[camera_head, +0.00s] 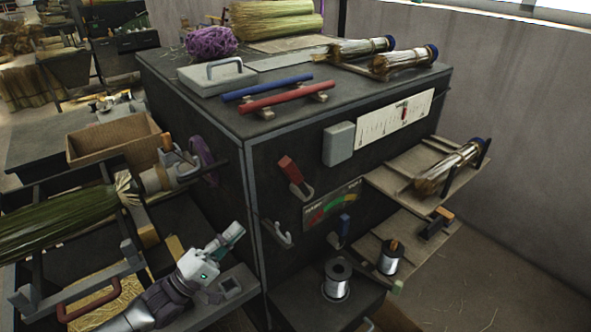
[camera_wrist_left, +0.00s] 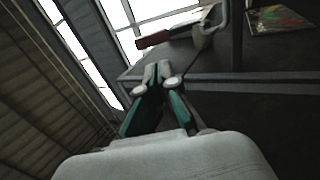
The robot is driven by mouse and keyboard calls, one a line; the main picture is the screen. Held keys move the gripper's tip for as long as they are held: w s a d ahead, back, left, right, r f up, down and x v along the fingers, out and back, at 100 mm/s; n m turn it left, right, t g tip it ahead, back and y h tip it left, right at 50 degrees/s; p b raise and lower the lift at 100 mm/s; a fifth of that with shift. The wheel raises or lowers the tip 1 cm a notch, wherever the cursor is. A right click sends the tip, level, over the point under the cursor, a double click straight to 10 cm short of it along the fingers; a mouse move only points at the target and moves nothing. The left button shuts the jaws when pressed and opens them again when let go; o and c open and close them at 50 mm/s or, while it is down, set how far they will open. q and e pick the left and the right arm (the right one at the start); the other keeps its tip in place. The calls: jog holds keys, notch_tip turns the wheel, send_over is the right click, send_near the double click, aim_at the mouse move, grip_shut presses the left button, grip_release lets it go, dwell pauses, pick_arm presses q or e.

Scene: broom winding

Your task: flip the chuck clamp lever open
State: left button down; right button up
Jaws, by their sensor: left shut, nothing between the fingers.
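A broom with green bristles (camera_head: 55,222) lies along the left side, its bound end at the chuck, beside a purple ring (camera_head: 203,158). A small lever with an orange-brown tip (camera_head: 167,143) stands by the chuck. A red-handled lever (camera_head: 289,170) sits on the cabinet's front panel; a red handle (camera_wrist_left: 165,37) also shows in the left wrist view. I cannot tell for sure which is the clamp lever. My left gripper (camera_head: 236,231) is shut and empty, below and left of the red lever, apart from it. My right gripper is not in view.
The dark cabinet (camera_head: 215,125) fills the middle. Wire spools (camera_head: 337,280) stand below right. A red curved handle (camera_head: 88,304) is at lower left.

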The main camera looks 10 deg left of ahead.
pick_arm(q)
jog(key=p, duration=0.5)
send_near(287, 176)
jog(key=shift+h, duration=0.3)
jog(key=x, duration=0.6)
jog(key=shift+w+d, duration=0.1)
jog(key=shift+w+d+r, duration=0.1)
jog(key=shift+w+d, duration=0.25)
jog(key=shift+w, duration=0.1)
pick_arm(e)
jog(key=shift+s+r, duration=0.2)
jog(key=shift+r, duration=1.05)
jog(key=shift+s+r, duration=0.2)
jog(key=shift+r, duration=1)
pick_arm(q)
jog(key=shift+r, duration=0.15)
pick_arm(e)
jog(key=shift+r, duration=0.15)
